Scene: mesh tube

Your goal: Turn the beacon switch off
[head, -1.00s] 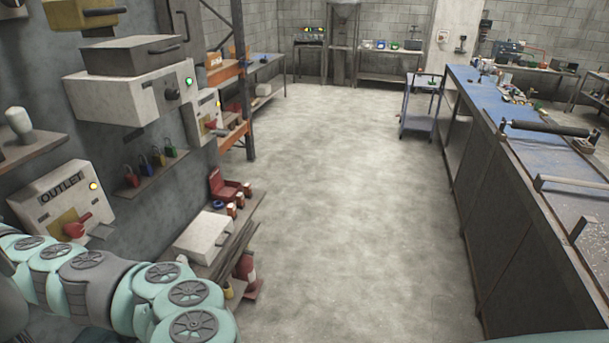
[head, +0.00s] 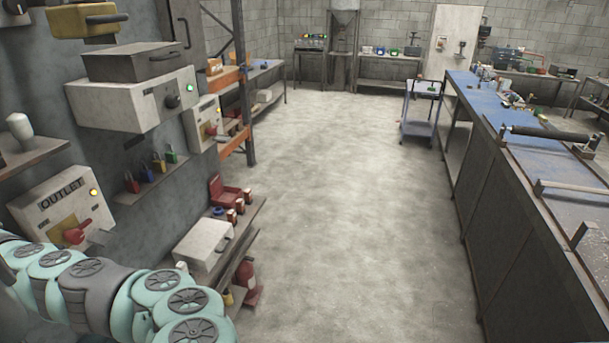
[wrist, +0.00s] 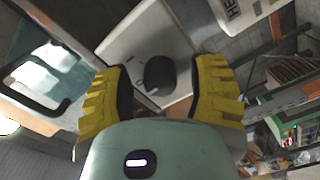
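In the wrist view a black rotary knob (wrist: 160,75) stands on a pale panel (wrist: 140,42), between and beyond the fingertips of my gripper (wrist: 161,88). The two yellow ridged fingers are spread apart, and nothing is seen held between them. Whether they touch the knob cannot be told. My gripper is outside the head view. No label reading "beacon" is legible, so I cannot tell whether this knob is the beacon switch. The head view shows a white box with a black knob (head: 172,101) and a green light (head: 189,88).
An OUTLET box (head: 62,207) with a red handle (head: 77,232) is on the left wall. Another switch box (head: 203,122) is farther along. Coloured padlocks (head: 158,165) stand on a small shelf. A long blue-topped bench (head: 500,110) lines the right. The floor (head: 330,200) between is clear.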

